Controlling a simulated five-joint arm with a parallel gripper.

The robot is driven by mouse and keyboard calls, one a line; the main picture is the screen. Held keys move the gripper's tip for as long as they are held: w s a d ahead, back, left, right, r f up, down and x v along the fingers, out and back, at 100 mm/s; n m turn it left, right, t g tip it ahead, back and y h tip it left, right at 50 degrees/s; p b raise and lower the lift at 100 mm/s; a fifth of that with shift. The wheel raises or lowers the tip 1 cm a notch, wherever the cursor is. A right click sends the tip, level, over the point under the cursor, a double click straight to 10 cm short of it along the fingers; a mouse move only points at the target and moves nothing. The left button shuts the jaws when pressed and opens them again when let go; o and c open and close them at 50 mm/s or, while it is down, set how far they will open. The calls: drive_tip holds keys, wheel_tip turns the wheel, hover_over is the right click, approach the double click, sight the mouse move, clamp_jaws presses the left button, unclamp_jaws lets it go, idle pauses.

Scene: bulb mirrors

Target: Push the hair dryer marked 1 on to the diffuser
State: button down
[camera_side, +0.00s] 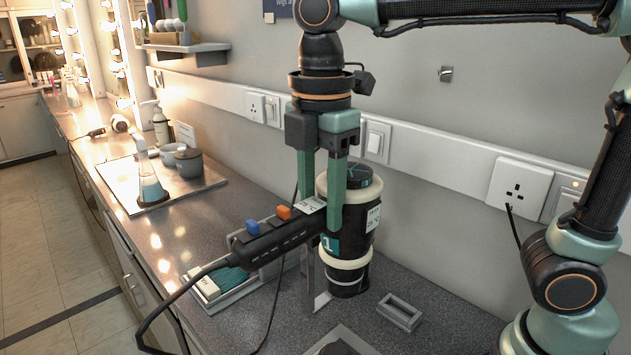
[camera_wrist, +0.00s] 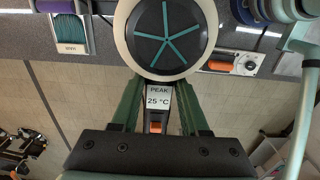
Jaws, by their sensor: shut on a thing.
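The hair dryer (camera_side: 345,240) has a dark barrel with cream rings and a teal label reading 1. Its barrel stands about upright, grille end up; teal spokes show on that end in the wrist view (camera_wrist: 164,35). Its black handle (camera_side: 275,240) points left, with blue and orange switches and a cord from its end. My gripper (camera_side: 321,215) points down and is shut on the handle close to the barrel. In the wrist view, my fingers (camera_wrist: 157,105) flank the handle. I cannot make out the diffuser for certain; whether the barrel's lower end touches anything is unclear.
A tray (camera_side: 245,295) with teal and cream contents lies under the handle. A small grey frame (camera_side: 400,311) stands right of the dryer. A dark object (camera_side: 340,348) is cut off at the bottom edge. The wall with sockets (camera_side: 520,185) is close behind. Another tray (camera_side: 205,182) holds pots.

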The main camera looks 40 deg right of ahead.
sight(308, 242)
drive_tip(key=s+a, duration=0.1)
drive_tip(key=a, duration=0.1)
drive_tip(key=s+a, duration=0.3)
drive_tip(key=shift+a+r, duration=0.3)
wheel_tip(308, 242, down, 6)
drive_tip(key=shift+s+a, duration=0.15)
drive_tip(key=shift+a, duration=0.15)
drive_tip(key=shift+f, duration=1.2)
idle(1.1)
drive_tip(key=shift+r, duration=3.8)
drive_tip(key=shift+f, duration=0.15)
